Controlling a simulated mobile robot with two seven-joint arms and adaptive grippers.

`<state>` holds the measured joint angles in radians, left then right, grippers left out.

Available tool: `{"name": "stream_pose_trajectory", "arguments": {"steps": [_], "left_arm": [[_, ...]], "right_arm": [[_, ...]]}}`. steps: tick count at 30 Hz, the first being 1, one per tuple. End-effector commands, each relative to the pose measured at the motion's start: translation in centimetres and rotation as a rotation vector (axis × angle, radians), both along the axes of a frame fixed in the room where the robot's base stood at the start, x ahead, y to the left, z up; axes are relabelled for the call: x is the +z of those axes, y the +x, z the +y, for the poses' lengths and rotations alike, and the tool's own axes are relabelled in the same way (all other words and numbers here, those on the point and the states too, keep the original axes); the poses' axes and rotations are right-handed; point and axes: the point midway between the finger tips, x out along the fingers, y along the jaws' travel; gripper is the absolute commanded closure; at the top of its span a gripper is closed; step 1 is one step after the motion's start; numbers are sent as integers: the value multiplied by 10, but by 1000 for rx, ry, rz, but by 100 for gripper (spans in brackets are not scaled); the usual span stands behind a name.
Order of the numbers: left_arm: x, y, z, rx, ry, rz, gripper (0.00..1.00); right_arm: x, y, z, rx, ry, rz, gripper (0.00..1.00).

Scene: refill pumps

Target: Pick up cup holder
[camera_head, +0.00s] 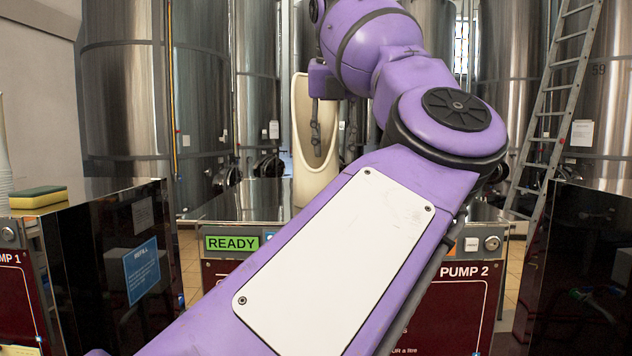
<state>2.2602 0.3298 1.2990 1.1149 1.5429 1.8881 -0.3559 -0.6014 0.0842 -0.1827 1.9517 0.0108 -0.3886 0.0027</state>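One grey finger shows in front of the holder's hollow. A dark part shows just right of the holder's wall and may be the other finger. The arm hides the holder's lower right side. Whether the fingers touch the wall cannot be told. My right gripper is not in view.
Pump 2 (464,271) and a green READY sign (231,243) are on the middle counter's front. A yellow sponge (38,197) and stacked white cups (3,155) are at the left. Dark panels flank both sides. Steel tanks and a ladder (557,100) stand behind.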

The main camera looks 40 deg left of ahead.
Motion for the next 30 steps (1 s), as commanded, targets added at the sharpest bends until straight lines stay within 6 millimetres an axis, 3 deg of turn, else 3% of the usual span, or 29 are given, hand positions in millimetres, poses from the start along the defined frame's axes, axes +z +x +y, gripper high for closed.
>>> {"name": "stream_pose_trajectory", "arguments": {"steps": [2, 10, 30], "left_arm": [[0, 0, 0, 0, 0, 0, 66], [0, 0, 0, 0, 0, 0, 100], [2, 0, 0, -1, -3, 0, 100]], "right_arm": [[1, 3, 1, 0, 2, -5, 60], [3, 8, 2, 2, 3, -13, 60], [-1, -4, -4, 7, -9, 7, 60]]}}
